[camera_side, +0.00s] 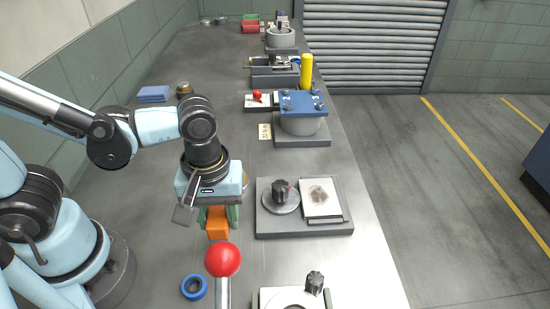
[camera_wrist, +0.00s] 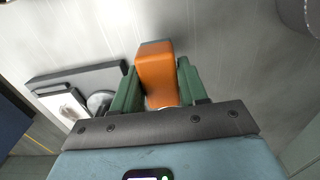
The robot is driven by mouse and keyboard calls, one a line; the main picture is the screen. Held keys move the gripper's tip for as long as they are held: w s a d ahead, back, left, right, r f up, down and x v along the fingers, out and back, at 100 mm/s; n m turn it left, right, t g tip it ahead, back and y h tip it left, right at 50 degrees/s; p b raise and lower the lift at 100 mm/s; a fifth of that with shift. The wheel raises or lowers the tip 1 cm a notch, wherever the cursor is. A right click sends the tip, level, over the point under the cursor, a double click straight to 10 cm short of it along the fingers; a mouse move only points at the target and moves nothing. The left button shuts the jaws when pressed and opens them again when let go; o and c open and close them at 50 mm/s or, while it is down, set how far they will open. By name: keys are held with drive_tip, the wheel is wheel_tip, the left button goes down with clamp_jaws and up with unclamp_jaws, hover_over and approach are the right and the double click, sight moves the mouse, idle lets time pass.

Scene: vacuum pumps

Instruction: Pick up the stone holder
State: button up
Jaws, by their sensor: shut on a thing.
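An orange block (camera_side: 217,226), which seems to be the stone holder, is between the green fingers of my gripper (camera_side: 218,213). In the wrist view the orange block (camera_wrist: 157,66) stands out between the two green fingers of my gripper (camera_wrist: 157,82), and they are shut on it. My gripper points down over the bench, left of a grey plate. Whether the block's underside touches the bench cannot be told.
The grey plate (camera_side: 300,231) carries a black knob (camera_side: 281,191) and a white pad (camera_side: 320,201). A red ball (camera_side: 222,259) on a lever and a blue ring (camera_side: 194,287) are in front. A blue-topped pump (camera_side: 303,104) stands farther back. The bench left of it is mostly clear.

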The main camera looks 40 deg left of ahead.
drive_tip(key=s+d+r, duration=0.5)
drive_tip(key=s+r, duration=0.1)
drive_tip(key=s, duration=0.3)
drive_tip(key=shift+d+r, duration=0.15)
drive_tip(key=shift+d, duration=0.25)
drive_tip(key=o, duration=0.6)
drive_tip(key=c, duration=0.3)
drive_tip(key=w+a+f+n, duration=0.3)
drive_tip(key=w+a+n, duration=0.6)
drive_tip(key=w+a, duration=0.95)
drive_tip(key=shift+w+d+f, duration=0.3)
drive_tip(key=shift+f, duration=0.55)
drive_tip(key=shift+w+d+f, duration=0.25)
drive_tip(key=shift+d+f, duration=0.1)
drive_tip(key=shift+f, duration=0.5)
drive_tip(key=shift+w+d+f, duration=0.3)
drive_tip(key=shift+f, duration=0.55)
